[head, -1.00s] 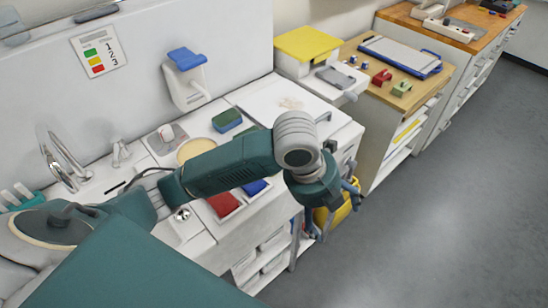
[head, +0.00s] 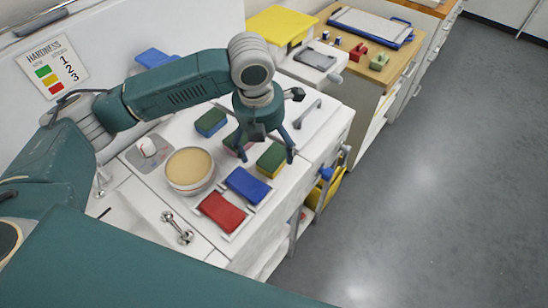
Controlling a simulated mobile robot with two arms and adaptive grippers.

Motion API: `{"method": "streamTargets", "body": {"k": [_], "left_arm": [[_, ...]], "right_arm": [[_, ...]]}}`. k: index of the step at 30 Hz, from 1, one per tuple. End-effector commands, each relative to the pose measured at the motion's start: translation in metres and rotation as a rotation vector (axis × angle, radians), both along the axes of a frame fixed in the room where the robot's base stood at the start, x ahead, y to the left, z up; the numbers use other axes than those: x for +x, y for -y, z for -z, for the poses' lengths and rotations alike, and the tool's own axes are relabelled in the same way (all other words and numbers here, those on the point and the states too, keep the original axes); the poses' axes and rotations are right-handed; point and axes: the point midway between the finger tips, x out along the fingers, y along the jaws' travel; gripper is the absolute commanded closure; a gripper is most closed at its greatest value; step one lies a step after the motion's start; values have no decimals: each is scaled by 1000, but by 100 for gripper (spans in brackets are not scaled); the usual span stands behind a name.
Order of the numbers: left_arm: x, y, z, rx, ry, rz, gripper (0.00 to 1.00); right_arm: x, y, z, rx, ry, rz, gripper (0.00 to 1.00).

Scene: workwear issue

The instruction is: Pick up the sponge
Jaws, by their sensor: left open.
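Several two-layer sponges lie on the white worktop. A green and yellow sponge (head: 271,160) lies under my left gripper (head: 265,153). A sponge with a green top and pinkish lower layer (head: 237,141) is partly hidden behind the gripper's left finger. A blue and green sponge (head: 211,122) lies farther left. My right gripper is out of view.
A blue pad (head: 246,185) and a red pad (head: 222,212) lie on trays in front. A round tan-topped tub (head: 189,170) stands left of the sponges. A white box with a yellow lid (head: 281,25) stands behind. Grey floor (head: 430,200) is clear at right.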

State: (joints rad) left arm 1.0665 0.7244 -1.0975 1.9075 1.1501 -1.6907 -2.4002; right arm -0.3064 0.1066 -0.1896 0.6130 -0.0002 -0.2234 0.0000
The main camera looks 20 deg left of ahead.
Motion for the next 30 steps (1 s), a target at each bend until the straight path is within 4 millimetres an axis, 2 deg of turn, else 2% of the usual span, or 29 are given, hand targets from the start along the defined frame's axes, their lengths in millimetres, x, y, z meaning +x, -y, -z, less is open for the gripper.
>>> {"method": "streamTargets", "body": {"k": [2, 10, 14, 20, 21, 25, 28, 30], "left_arm": [[2, 0, 5, 0, -2, -3, 14], [14, 2, 42, 1, -4, -1, 14], [15, 2, 50, 0, 1, 0, 14], [16, 2, 51, 1, 1, 0, 14], [16, 2, 51, 0, 1, 0, 21], [16, 2, 51, -1, 2, 0, 31], [16, 2, 51, -1, 2, 0, 45], [16, 2, 51, -1, 2, 0, 45]], "right_arm": [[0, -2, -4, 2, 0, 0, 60], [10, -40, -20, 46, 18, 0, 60], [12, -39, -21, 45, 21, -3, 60], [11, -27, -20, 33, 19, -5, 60], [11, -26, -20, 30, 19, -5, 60], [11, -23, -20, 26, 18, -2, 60], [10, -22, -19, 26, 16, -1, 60], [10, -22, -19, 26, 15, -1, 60]]}}
